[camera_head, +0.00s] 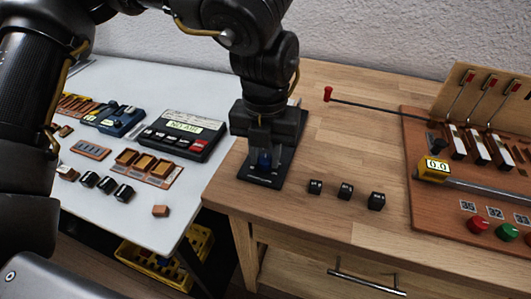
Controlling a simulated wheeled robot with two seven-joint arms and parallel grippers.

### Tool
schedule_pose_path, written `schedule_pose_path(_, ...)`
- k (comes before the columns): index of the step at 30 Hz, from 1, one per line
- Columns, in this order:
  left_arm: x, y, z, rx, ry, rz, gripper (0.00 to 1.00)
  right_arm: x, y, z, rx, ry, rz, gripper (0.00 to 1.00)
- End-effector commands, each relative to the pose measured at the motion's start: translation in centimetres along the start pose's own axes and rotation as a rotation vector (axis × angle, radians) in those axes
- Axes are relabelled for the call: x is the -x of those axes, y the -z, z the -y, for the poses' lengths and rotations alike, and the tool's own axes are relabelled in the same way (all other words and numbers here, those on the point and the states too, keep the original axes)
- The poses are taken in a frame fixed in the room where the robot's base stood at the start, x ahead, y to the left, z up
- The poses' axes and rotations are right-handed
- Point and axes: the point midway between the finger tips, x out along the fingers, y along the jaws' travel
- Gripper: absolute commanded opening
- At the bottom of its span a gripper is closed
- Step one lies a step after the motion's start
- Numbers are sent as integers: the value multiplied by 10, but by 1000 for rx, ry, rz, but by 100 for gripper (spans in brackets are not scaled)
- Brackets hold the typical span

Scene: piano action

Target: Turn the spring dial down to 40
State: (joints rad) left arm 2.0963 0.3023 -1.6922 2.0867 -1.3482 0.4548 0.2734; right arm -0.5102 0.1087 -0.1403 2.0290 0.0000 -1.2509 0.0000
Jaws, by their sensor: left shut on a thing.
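My left gripper (263,152) points straight down over a black plate (265,180) at the left edge of the wooden bench. My right gripper is not in view.
Three black blocks (345,190) stand right of the plate. A red-tipped rod (328,94) leads to a wooden rig with a display (436,167) reading 0.0. A white table (110,220) at left holds a device (184,128) reading "NO AIR".

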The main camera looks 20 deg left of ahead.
Motion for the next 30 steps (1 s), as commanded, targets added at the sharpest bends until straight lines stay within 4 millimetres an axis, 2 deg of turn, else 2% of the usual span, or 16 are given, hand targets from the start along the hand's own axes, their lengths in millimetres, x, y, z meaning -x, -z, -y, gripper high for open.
schedule_pose_path(30,1,-2,0,967,4,6,4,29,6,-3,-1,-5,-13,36)
